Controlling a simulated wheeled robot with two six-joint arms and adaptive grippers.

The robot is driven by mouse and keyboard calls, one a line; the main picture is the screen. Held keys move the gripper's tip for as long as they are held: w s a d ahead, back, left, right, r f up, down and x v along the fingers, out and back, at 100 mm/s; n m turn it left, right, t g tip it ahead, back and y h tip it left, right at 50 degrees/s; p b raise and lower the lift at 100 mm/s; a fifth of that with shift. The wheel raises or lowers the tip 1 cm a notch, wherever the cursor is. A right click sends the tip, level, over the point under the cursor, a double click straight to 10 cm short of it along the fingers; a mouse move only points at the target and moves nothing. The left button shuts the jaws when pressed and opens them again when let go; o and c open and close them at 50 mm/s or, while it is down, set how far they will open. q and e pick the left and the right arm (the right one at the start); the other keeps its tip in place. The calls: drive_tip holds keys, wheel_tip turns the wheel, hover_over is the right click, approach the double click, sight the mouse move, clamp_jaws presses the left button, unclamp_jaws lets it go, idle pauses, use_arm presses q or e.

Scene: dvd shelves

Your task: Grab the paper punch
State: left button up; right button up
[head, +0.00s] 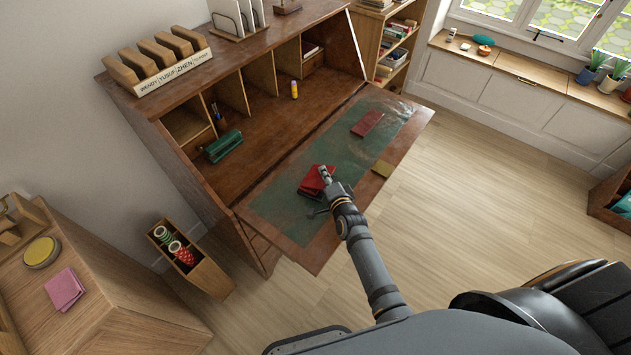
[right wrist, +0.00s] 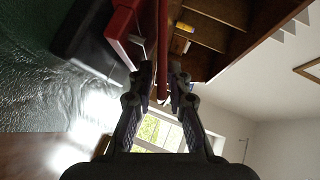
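The paper punch (head: 312,181), red on top with a black base, is on the green mat of the desk's fold-down leaf. My right gripper (head: 325,175) is at it, reaching in from the lower right. In the right wrist view the punch's red body (right wrist: 120,32) and black base show at the upper left. A thin red bar runs down between the two fingertips of my right gripper (right wrist: 162,78), which stand close on either side of it. The arm hides part of the punch. My left gripper is not in view.
A dark red booklet (head: 367,123) and a yellowish pad (head: 382,168) lie on the leaf. A green desk tool (head: 222,147) and a yellow glue stick (head: 294,90) stand inside the desk. The leaf's far right part is mostly clear.

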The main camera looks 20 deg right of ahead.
drive_tip(key=shift+s, duration=0.15)
drive_tip(key=shift+c, duration=0.8)
clamp_jaws()
drive_tip(key=shift+r, duration=0.1)
drive_tip(key=shift+r, duration=0.2)
wheel_tip(320, 180, up, 3)
drive_tip(key=shift+d+r+p, duration=0.1)
drive_tip(key=shift+d+p, duration=0.05)
drive_tip(key=shift+p, duration=0.3)
drive_tip(key=s+d+r+p, duration=0.1)
drive_tip(key=s+d+r, duration=0.5)
drive_tip(key=d+r, duration=0.3)
drive_tip(key=d, duration=0.3)
drive_tip(key=shift+r, duration=0.2)
